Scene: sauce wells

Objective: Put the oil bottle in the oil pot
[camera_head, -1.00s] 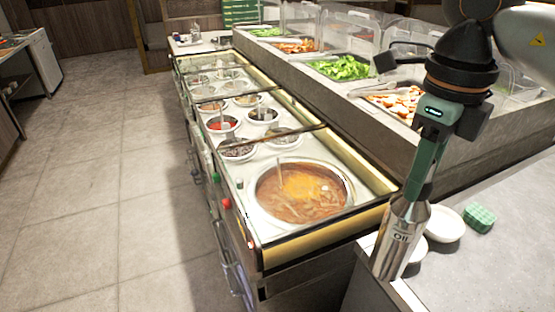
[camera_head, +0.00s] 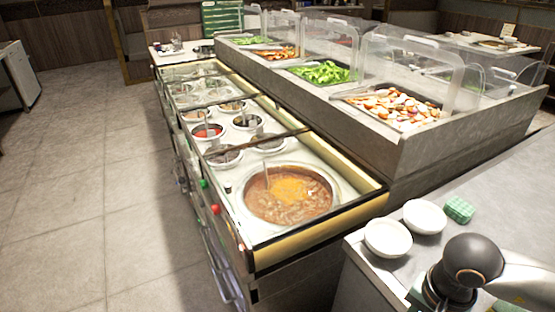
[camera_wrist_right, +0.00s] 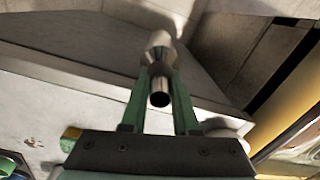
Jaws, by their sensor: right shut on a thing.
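My right gripper (camera_wrist_right: 160,78) shows in the wrist view with its two green fingers shut on the neck of the silver oil bottle (camera_wrist_right: 158,48). The bottle's round mouth faces the camera and its body extends away beyond the fingertips. A large round pot (camera_head: 247,204) with reddish-brown oily contents sits in the near end of the sauce counter, left of my right arm. I cannot tell from a label whether it is the oil pot. My left gripper is not in view.
Two white bowls (camera_head: 388,238) and (camera_head: 425,216) and a green block (camera_head: 460,209) stand on the grey side counter (camera_head: 510,215). Smaller sauce wells (camera_head: 207,132) line the sauce counter farther back. Food trays with clear guards (camera_head: 410,65) stand behind at right.

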